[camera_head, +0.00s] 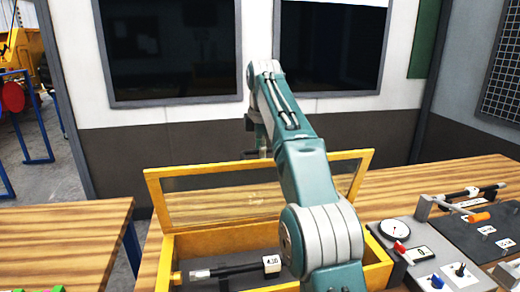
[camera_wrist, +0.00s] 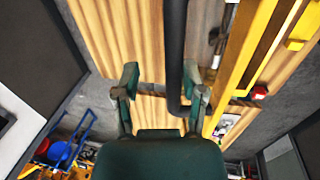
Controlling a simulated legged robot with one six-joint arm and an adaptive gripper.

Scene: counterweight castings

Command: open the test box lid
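The test box (camera_head: 222,240) is a yellow box on the wooden bench. Its lid (camera_head: 205,178), a yellow frame with a clear pane, stands raised and leans back. My gripper (camera_head: 262,148) is at the lid's top edge, partly hidden by my arm. In the wrist view the two fingers of my gripper (camera_wrist: 162,90) are apart. A dark bent bar (camera_wrist: 174,55) passes between them, close to the right finger; I cannot tell whether they touch. The yellow lid frame (camera_wrist: 243,62) runs along the right of that view.
A black tool with a white tag (camera_head: 271,264) lies inside the box. A gauge panel (camera_head: 395,230) and a dark board with an orange-handled tool (camera_head: 475,217) are to the right. Another wooden table (camera_head: 65,235) stands left across a gap. A wall with dark windows is behind.

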